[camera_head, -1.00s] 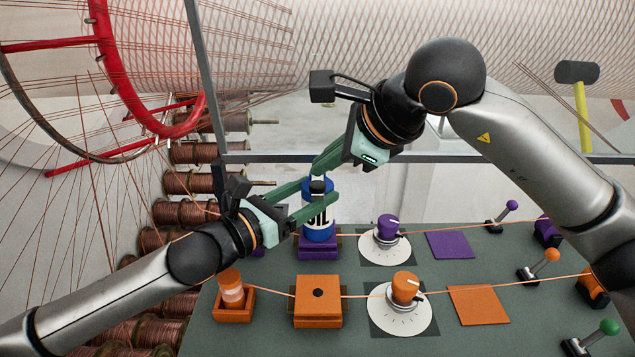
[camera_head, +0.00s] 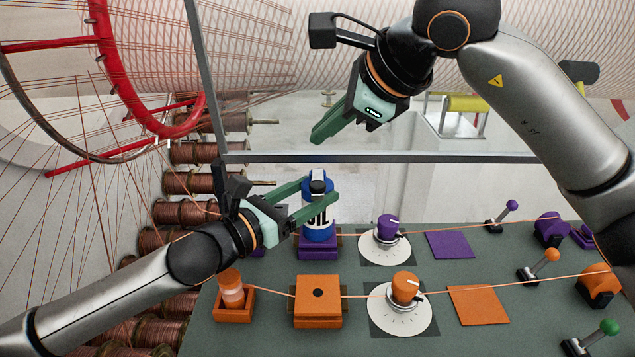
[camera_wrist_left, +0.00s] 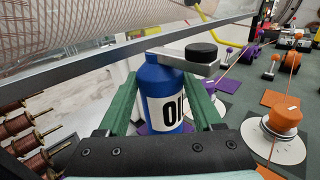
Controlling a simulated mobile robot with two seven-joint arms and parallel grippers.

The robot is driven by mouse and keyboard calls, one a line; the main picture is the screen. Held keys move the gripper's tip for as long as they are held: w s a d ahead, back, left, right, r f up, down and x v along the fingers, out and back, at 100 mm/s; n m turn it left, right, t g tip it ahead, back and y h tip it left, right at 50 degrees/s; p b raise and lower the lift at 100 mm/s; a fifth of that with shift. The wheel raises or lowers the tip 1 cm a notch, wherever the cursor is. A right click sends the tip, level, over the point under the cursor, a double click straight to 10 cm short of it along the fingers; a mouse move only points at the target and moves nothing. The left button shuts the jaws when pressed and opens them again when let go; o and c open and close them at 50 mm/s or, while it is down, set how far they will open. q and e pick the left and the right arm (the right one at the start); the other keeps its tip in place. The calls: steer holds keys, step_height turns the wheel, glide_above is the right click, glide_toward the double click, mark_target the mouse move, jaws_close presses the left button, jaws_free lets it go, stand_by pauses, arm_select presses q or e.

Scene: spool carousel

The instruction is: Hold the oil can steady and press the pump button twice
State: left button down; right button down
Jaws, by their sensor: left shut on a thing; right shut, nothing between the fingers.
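The blue oil can (camera_head: 318,229) with a white label stands upright on a purple block (camera_head: 318,252) at the back of the green table. My left gripper (camera_head: 318,197) is shut around the can's body, one finger on each side. In the left wrist view the can (camera_wrist_left: 162,80) sits between the green fingers, and its black round pump button (camera_wrist_left: 201,52) shows on a grey arm at the top. My right gripper (camera_head: 318,135) is shut and empty, in the air above the can and clear of it.
A grey metal rail (camera_head: 400,158) runs behind the can. A purple knob (camera_head: 388,228) on a white dial stands right of it, and an orange block (camera_head: 318,300) in front. Thin orange wires cross the table. Copper spools (camera_head: 190,182) are at the left.

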stand_by(0.3)
arm_select(q)
jaws_free()
